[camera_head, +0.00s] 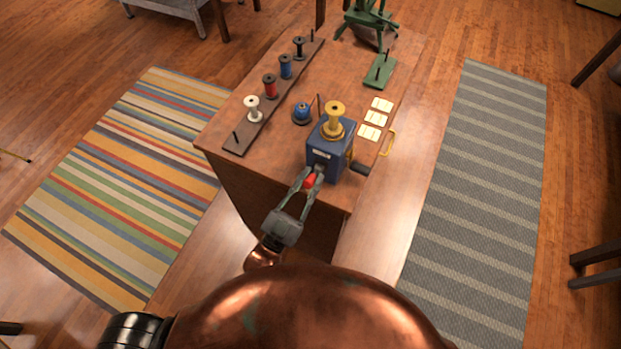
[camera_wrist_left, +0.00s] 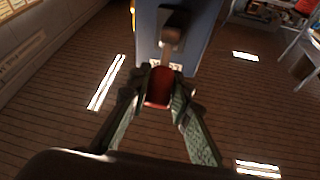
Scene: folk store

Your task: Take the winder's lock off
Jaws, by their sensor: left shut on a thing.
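The winder (camera_head: 320,158) is a blue box at the near edge of the wooden table, with a yellow spool (camera_head: 335,115) on top and a dark crank handle (camera_head: 360,168) at its right. It also shows in the left wrist view (camera_wrist_left: 205,40). A red piece, seemingly the lock (camera_head: 310,181), is at its near face. My left gripper (camera_head: 313,176) is shut on this red piece, which shows between the fingers in the left wrist view (camera_wrist_left: 158,88). My right gripper is out of view.
A dark rack (camera_head: 233,143) with white, red, blue and black spools lies along the table's left side. A blue ball-shaped item (camera_head: 302,113) stands left of the winder. Pale cards (camera_head: 374,118) lie at right, and a green stand (camera_head: 378,72) is farther back.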

